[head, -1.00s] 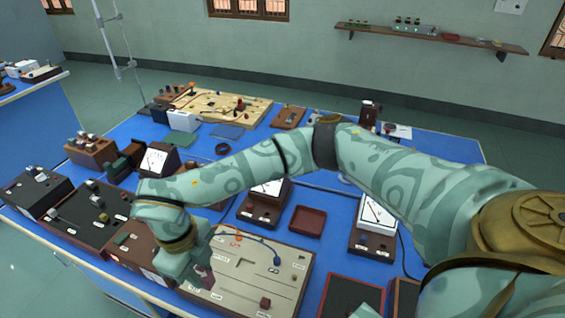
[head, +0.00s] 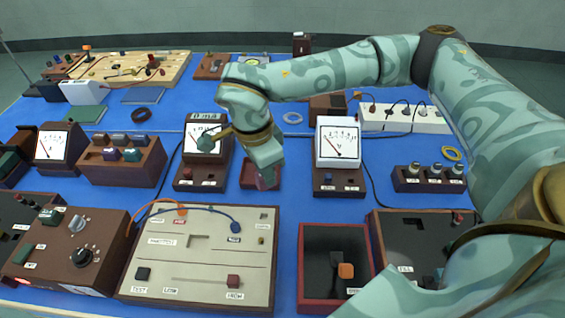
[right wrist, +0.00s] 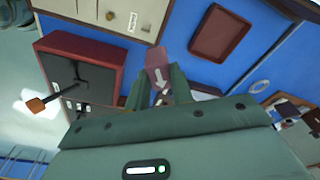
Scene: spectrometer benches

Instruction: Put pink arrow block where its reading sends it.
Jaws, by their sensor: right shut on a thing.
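The pink arrow block (right wrist: 156,60), a dull mauve-pink piece with a pale arrow on its face, is held between the two fingers of my right gripper (right wrist: 158,88) in the right wrist view. The block is mostly hidden there by the gripper. The panel has an L-shaped slot, a straight groove with a dark red knob (head: 233,281), and labels including TEST, LOW and HIGH-like words too small to read surely. My left gripper is out of view.
Meters with white dials (head: 338,142) stand behind the panel. A red-rimmed dark box (head: 301,262) holds an orange-topped piece (head: 345,271). A dark knob box (head: 72,248) stands left. A blue cable (head: 215,209) arches over the panel. Blue tabletop shows between devices.

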